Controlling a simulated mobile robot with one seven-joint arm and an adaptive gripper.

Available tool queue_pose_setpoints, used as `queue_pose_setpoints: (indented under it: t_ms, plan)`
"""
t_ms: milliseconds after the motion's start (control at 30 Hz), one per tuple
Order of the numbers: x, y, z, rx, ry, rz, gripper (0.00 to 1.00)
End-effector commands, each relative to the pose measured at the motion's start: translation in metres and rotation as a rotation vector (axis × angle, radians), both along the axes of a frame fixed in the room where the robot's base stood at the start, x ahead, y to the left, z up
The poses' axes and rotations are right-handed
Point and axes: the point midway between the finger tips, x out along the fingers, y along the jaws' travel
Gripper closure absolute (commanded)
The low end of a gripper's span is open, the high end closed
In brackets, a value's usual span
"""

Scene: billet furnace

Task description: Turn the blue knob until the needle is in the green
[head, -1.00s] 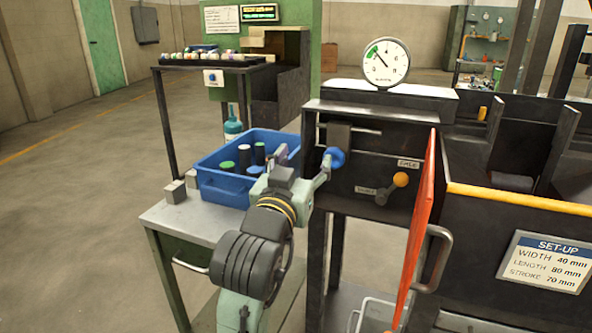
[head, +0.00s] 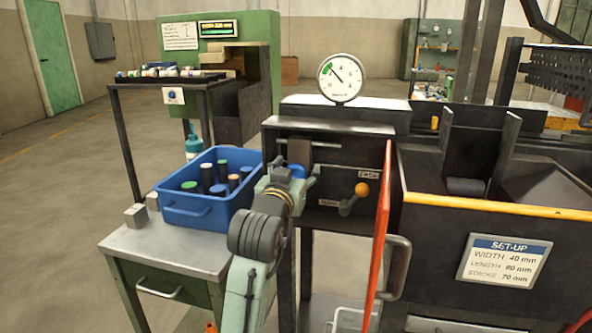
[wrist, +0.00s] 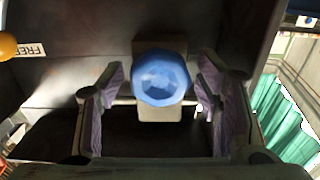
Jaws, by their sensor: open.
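The blue knob (wrist: 161,78) sits in the middle of the wrist view, on the dark furnace panel. My gripper (wrist: 161,86) is open, with one finger on each side of the knob and a visible gap to it on both sides. In the head view my gripper (head: 290,186) is at the panel and hides much of the knob (head: 298,171). The round white gauge (head: 342,80) stands on top of the housing. Its needle points up and left, close to the green band (head: 327,69); whether it lies inside the band is too small to tell.
An orange-tipped lever (head: 361,190) is right of the knob on the same panel. Further right is an open red door edge (head: 382,235). A blue bin (head: 185,216) of cylinders stands on the metal table (head: 160,246) at left.

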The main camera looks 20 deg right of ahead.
Motion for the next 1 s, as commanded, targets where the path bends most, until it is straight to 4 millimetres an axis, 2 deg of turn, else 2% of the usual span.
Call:
queue_pose_setpoints:
  t_ms: [233,900,1000]
  plan:
    - [0.0002,-0.0003,0.0001,-0.001,-0.001,0.0,0.42]
    - [-0.0001,-0.0001,0.0002,-0.001,-0.001,0.0,0.87]
    - [-0.0001,-0.0002,0.0002,0.002,-0.003,0.0,0.9]
